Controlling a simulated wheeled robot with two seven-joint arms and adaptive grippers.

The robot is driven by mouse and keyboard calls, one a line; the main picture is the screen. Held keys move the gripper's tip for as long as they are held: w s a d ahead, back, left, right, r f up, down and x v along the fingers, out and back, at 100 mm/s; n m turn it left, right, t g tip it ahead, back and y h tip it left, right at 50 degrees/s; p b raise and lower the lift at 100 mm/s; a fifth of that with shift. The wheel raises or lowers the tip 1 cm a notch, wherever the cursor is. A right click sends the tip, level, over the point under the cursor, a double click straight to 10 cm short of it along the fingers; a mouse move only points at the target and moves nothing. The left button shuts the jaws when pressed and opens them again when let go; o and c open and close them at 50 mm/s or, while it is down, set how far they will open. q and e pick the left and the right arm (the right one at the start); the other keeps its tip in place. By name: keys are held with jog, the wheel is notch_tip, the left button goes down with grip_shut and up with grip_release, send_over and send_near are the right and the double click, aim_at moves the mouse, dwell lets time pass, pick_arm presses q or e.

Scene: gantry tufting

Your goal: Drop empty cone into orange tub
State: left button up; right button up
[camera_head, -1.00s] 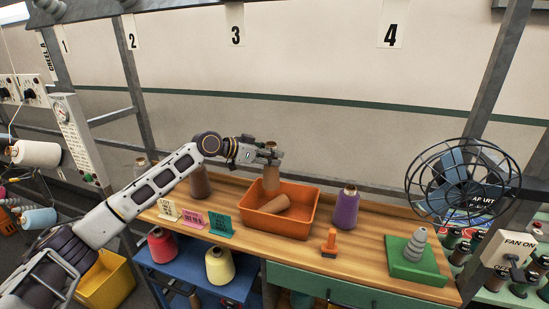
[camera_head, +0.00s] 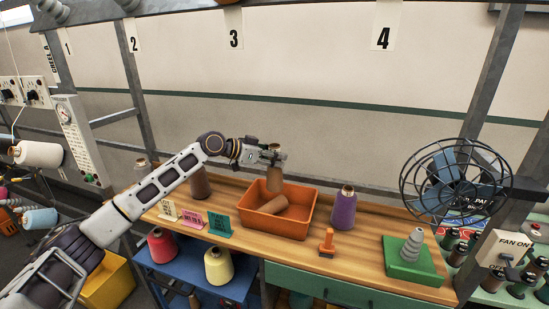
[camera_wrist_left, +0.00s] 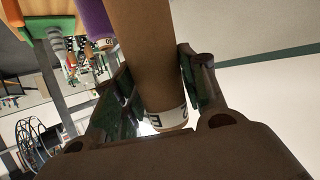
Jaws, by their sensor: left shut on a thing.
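My left gripper (camera_head: 273,156) is shut on an empty brown cone (camera_head: 273,178), held upright above the back part of the orange tub (camera_head: 269,232). In the left wrist view the brown cone (camera_wrist_left: 152,55) sits between the two fingers (camera_wrist_left: 155,95), its pale lettered end near the palm. Another brown cone (camera_head: 273,205) lies tilted inside the tub. The held cone's lower end overlaps the tub's back rim in the picture, so its exact height above the tub is hard to tell. My right gripper is not in view.
A purple cone (camera_head: 343,208) stands right of the tub, with an orange stamp-like object (camera_head: 327,243) in front. Small signs (camera_head: 193,219) stand to the left, a brown cone (camera_head: 200,183) behind them. A green block with grey rings (camera_head: 411,256) and a caged fan (camera_head: 455,180) are at right.

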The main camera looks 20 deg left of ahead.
pick_arm(q)
jog(key=shift+f, duration=0.1)
jog(key=shift+f+b, duration=1.95)
jog(key=shift+f, duration=0.95)
jog(key=o, duration=1)
